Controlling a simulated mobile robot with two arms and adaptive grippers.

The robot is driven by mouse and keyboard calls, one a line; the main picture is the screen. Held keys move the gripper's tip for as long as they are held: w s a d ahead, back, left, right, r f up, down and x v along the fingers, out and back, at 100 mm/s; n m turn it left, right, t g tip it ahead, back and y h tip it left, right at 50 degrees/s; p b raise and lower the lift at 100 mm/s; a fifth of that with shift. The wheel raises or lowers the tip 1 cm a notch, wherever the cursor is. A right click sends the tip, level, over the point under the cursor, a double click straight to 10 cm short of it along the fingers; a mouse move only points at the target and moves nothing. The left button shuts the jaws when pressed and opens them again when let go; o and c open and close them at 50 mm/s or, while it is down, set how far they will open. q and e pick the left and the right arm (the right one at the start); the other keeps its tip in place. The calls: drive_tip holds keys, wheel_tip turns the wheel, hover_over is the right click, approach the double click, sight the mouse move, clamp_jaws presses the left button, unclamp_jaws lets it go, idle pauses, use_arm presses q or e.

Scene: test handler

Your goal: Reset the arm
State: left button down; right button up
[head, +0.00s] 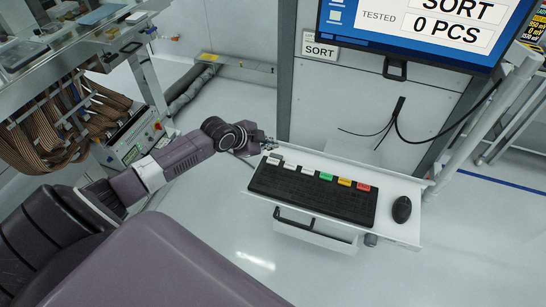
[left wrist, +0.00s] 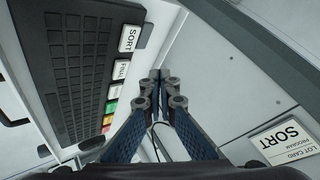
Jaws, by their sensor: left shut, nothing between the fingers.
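My left arm comes in from the left in the head view. Its gripper (head: 268,144) is at the left rear corner of the keyboard shelf, small in this view. In the left wrist view the left gripper (left wrist: 160,76) is shut and empty, its blue-sided fingers together. It points past the edge of the shelf, beside the keyboard (left wrist: 76,75). My right gripper is in neither view.
A white shelf (head: 402,230) holds a black keyboard (head: 312,195) with labelled keys and a black mouse (head: 401,209). A monitor (head: 425,30) hangs above, with a SORT sign (head: 320,47) beside it. A bench with brown cables (head: 60,125) stands at left. Floor in front is clear.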

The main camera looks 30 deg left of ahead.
use_arm(q)
drive_tip(key=shift+f, duration=0.1)
idle(0.7)
